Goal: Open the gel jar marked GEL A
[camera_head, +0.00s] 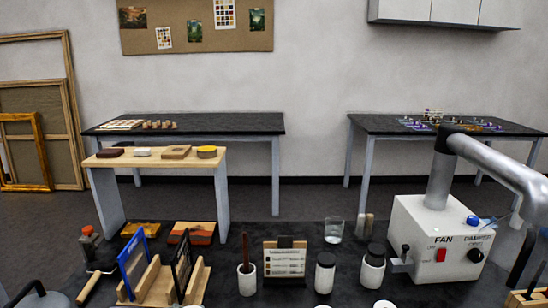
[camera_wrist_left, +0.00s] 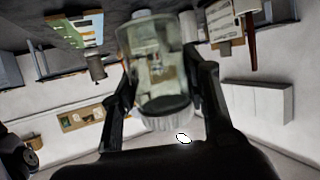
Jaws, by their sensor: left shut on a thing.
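In the left wrist view my left gripper (camera_wrist_left: 160,66) has its two dark fingers on either side of a clear jar-like vessel (camera_wrist_left: 160,82) and is shut on it. The vessel has a ribbed pale rim toward the palm; no label on it is readable. In the head view two white jars with black lids stand on the dark bench, one near the middle (camera_head: 325,276) and one to its right (camera_head: 373,272). I cannot read GEL A on either. Neither gripper shows in the head view.
A clear beaker (camera_head: 334,230) stands behind the jars. A white fan box (camera_head: 440,240) with a silver duct is at the right. A label stand (camera_head: 285,262), a pot with a brown handle (camera_head: 246,278) and a wooden rack (camera_head: 155,285) crowd the left and middle.

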